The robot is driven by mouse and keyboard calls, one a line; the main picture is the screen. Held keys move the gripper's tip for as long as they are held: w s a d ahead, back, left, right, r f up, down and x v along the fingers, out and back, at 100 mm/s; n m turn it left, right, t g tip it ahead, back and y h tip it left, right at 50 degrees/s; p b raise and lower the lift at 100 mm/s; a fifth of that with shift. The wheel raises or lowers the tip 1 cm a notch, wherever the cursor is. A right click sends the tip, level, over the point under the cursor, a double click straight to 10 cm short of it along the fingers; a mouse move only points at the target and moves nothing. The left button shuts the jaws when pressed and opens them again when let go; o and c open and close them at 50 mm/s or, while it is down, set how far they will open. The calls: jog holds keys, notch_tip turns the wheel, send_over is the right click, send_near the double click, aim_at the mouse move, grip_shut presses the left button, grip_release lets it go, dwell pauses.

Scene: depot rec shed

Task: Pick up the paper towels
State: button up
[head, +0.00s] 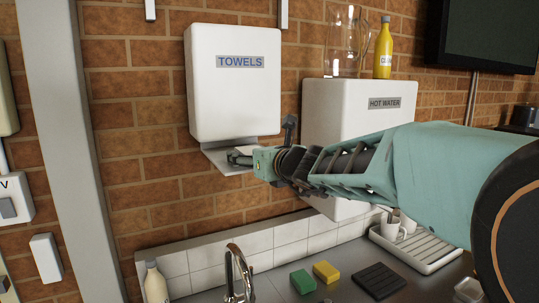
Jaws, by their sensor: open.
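A white dispenser labelled TOWELS (235,98) hangs on the brick wall, left of centre in the head view. A grey tray or lip (218,152) juts out below it. My gripper (240,158) is at this lip, reaching in from the right under the dispenser. Its fingers are open, but they are small and partly covered by the gripper body. No paper towel can be made out clearly; any at the slot is hidden or too small to tell. I cannot tell whether the fingers touch the lip.
A white HOT WATER box (345,125) is mounted just right, partly behind my arm, with a glass jug (346,45) and a yellow bottle (383,50) on top. Below are a tap (237,270), sponges (326,271), a bottle (155,284) and a drying rack (425,254) with cups.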

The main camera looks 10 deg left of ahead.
jog(key=shift+s+d+r, duration=0.1)
jog(key=shift+s+r, duration=0.05)
jog(key=shift+c, duration=0.6)
jog(key=c, duration=0.8)
